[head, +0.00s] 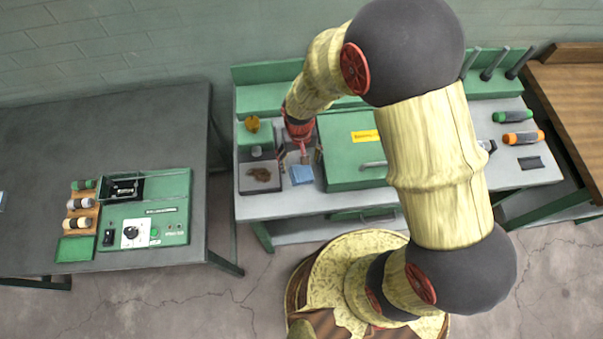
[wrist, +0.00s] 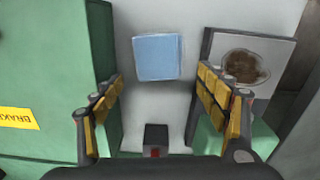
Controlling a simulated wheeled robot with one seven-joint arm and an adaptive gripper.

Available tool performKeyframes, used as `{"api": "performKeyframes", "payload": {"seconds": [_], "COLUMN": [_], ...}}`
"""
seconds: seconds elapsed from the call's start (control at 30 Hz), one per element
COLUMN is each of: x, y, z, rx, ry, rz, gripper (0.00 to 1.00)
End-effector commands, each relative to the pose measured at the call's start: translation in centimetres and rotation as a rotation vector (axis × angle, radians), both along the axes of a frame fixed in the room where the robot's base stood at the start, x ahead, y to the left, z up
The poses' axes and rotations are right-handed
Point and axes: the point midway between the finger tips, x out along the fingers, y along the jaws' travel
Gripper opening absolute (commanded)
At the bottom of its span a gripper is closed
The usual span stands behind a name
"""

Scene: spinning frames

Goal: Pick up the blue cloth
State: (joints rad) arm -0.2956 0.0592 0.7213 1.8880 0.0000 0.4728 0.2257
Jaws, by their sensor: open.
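The blue cloth (head: 301,174) is a small, flat, light blue square lying on the grey bench top. It also shows in the wrist view (wrist: 158,57), at the upper middle, beyond my fingertips. My gripper (head: 299,155) is above the bench, just behind the cloth in the head view. In the wrist view my gripper (wrist: 160,90) has its yellow-padded fingers spread wide, with nothing between them. The cloth lies apart from both fingers and is fully visible in the wrist view.
A green box (head: 350,151) with a yellow label stands close right of the cloth. A green and grey unit with a brown-stained plate (head: 263,176) stands close left. Orange and green rolls (head: 523,137) lie at the bench's right. A separate table (head: 150,110) stands left.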

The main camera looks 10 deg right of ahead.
Motion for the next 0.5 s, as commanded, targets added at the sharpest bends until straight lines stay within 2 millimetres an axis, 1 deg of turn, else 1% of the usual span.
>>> {"api": "performKeyframes", "payload": {"seconds": [0.2, 0.3, 0.4, 0.5], "x": [-0.4, -0.3, -0.2, -0.2], "y": [-0.3, -0.3, -0.3, -0.2], "z": [-3.0, -4.2, -4.7, -4.6], "rx": [-0.001, 0.0, 0.0, 0.0], "ry": [0.005, 0.001, 0.001, 0.0], "rz": [0.0, 0.0, 0.001, 0.001], "gripper": [0.74, 0.74, 0.74, 0.74]}}
